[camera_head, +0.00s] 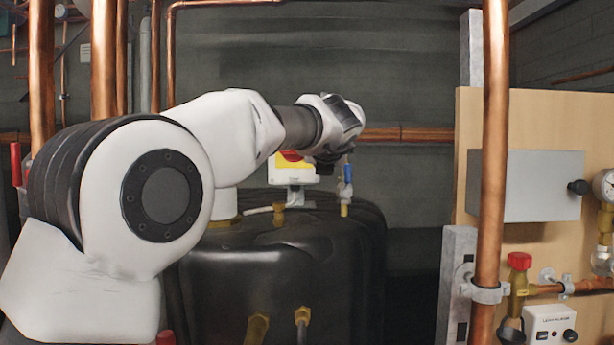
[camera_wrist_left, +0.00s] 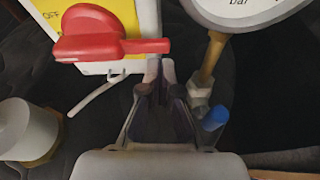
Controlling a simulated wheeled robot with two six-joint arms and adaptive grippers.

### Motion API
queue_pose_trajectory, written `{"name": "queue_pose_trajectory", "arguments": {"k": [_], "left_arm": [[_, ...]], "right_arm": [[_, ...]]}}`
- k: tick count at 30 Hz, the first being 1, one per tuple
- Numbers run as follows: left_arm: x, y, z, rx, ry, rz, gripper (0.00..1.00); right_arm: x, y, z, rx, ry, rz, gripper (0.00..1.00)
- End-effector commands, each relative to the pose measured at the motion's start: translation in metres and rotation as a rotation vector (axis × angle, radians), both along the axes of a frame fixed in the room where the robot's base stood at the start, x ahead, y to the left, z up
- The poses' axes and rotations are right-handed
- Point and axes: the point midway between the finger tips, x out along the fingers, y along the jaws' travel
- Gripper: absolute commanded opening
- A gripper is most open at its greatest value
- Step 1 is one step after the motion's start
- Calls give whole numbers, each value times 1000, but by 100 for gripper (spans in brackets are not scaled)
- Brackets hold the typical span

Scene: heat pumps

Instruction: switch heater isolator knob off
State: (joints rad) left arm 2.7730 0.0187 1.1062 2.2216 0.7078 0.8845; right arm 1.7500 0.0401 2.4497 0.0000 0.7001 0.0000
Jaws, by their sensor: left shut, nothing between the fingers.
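The heater isolator has a red knob (camera_wrist_left: 92,42) on a yellow and white plate (camera_wrist_left: 130,14), large at the upper left of the wrist view. The knob's handle points right, and the word OFF shows to its left. In the head view the isolator box (camera_head: 292,174) stands above the black tank, with its red knob (camera_head: 291,155) partly behind my arm. My left gripper (camera_wrist_left: 162,72) is shut and empty. In the wrist picture its tips sit just below the handle's right end; I cannot tell whether they touch it. My right gripper is not in view.
A gauge (camera_wrist_left: 245,10) on a brass stem and a blue valve handle (camera_wrist_left: 215,118) are close to the right of the gripper. The black tank (camera_head: 280,265) lies below. A copper pipe (camera_head: 493,170) stands before the wooden panel (camera_head: 540,127) at right.

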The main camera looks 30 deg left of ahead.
Motion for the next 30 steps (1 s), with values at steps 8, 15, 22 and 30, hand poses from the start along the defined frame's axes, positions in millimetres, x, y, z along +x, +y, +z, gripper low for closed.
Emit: {"name": "queue_pose_trajectory", "arguments": {"k": [8,15,22,30], "left_arm": [[1,-2,11,-119,-72,1,0],[1,-2,14,-117,-71,0,0],[1,-2,15,-116,-71,0,0],[1,-2,16,-115,-73,0,0]], "right_arm": [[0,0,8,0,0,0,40],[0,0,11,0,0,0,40],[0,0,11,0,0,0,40],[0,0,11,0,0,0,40]]}}
